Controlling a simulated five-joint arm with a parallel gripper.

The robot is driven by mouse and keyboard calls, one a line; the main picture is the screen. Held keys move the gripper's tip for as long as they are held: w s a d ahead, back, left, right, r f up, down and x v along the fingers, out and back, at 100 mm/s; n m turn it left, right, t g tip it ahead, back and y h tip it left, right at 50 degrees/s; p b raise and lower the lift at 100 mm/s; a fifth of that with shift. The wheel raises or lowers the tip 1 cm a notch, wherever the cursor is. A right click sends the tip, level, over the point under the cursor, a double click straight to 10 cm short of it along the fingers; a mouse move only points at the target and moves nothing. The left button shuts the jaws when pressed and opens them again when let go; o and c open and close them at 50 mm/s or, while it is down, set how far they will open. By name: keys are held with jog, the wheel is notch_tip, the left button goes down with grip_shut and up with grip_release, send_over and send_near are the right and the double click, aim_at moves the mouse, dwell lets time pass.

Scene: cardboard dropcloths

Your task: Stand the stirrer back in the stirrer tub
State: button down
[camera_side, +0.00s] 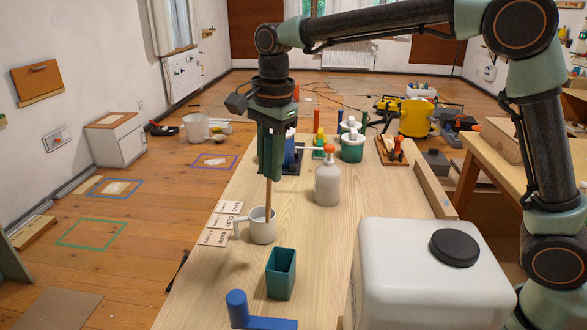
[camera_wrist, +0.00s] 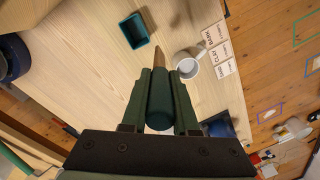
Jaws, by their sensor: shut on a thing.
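My gripper (camera_side: 271,178) points down over the table and is shut on the stirrer (camera_side: 268,197). The wrist view shows the stirrer's dark green handle (camera_wrist: 160,108) between the fingers, with its wooden end (camera_wrist: 159,62) reaching out beyond them. In the side view the stirrer hangs about upright and its low end overlaps the mouth of a white mug (camera_side: 262,231). In the wrist view that end shows beside the mug (camera_wrist: 187,66), apart from it. The square teal tub (camera_side: 281,274) stands nearer the side camera; its opening (camera_wrist: 134,30) looks empty in the wrist view.
Lettered cards (camera_side: 222,222) lie left of the mug. A grey bottle with an orange cap (camera_side: 327,178) stands right of the gripper. A large white canister (camera_side: 425,280) and a blue object (camera_side: 258,318) are at the front. Paint pots (camera_side: 351,146) stand farther back.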

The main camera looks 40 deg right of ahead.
jog(key=shift+g, duration=0.5)
jog(key=s, duration=0.1)
jog(key=s+a, duration=0.1)
jog(key=s, duration=0.2)
jog(key=shift+s+a+r, duration=0.2)
jog(key=shift+s+a, duration=0.1)
jog(key=shift+s, duration=0.05)
jog(key=shift+f, duration=0.1)
notch_tip(320, 180, down, 13)
dwell(0.5)
jog(key=shift+c, duration=0.6)
grip_release()
jog(key=shift+r, duration=0.2)
